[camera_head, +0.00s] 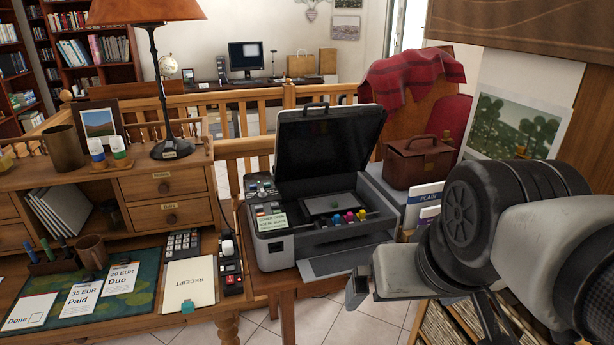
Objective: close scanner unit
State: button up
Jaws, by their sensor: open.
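The scanner unit is the dark lid (329,138) of a grey printer (290,243) on a small wooden table. The lid stands raised, tilted back, with a handle on its top edge. Below it the inside shows, with a pale panel and a row of coloured cartridges (349,217). My gripper (357,287) is at the lower right, in front of and to the right of the printer, apart from the lid. It is open, and nothing shows between its fingers. Part of it is hidden by my own arm.
A brown bag (410,161) sits right of the printer, near a red chair. Air above the printer's front is clear.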

aim_at(308, 147)
jog(key=i+j+u, duration=0.1)
jog(key=i, duration=1)
